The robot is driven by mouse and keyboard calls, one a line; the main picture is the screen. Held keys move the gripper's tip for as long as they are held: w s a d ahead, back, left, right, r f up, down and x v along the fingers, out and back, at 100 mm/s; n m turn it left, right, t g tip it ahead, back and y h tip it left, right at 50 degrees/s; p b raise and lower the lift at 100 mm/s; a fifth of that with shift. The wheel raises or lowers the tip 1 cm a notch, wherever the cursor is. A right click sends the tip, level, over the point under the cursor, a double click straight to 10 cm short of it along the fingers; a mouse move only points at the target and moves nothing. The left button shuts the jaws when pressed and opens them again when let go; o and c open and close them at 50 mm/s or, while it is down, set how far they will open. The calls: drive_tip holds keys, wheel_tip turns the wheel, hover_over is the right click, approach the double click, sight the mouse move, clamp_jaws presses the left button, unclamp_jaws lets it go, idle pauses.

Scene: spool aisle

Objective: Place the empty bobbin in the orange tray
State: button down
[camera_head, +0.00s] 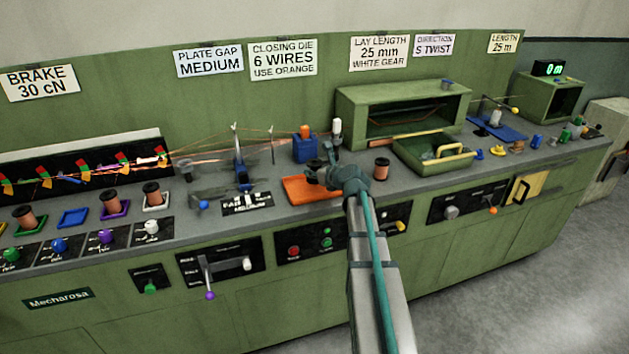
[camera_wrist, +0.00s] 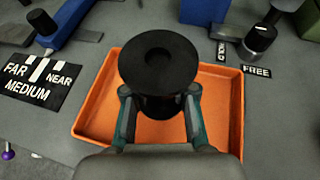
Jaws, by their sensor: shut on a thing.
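The empty bobbin (camera_wrist: 158,62) is black, with a round flange and a dark centre hole. It is upright in the wrist view. My gripper (camera_wrist: 160,100) is shut on it, with one finger on each side. The orange tray (camera_wrist: 88,120) lies below and around the bobbin in that view. In the head view, my gripper (camera_head: 322,174) is over the back right part of the orange tray (camera_head: 298,193). The bobbin's lower end is hidden, so I cannot tell whether it touches the tray floor.
A blue block (camera_head: 305,148) with an orange top stands behind the tray. A copper-wound spool (camera_head: 381,169) stands to its right. A FAR/NEAR label plate (camera_wrist: 42,82) is left of the tray. A green bin (camera_head: 420,160) stands further right.

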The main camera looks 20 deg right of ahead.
sight(315, 180)
drive_tip(key=shift+w+d+f, duration=0.1)
drive_tip(key=shift+f, duration=1.55)
drive_tip(key=shift+f, duration=0.1)
drive_tip(key=c, duration=0.9)
unclamp_jaws()
drive_tip(key=shift+c, duration=0.2)
drive_tip(key=b+v, duration=0.1)
drive_tip(key=v, duration=1.1)
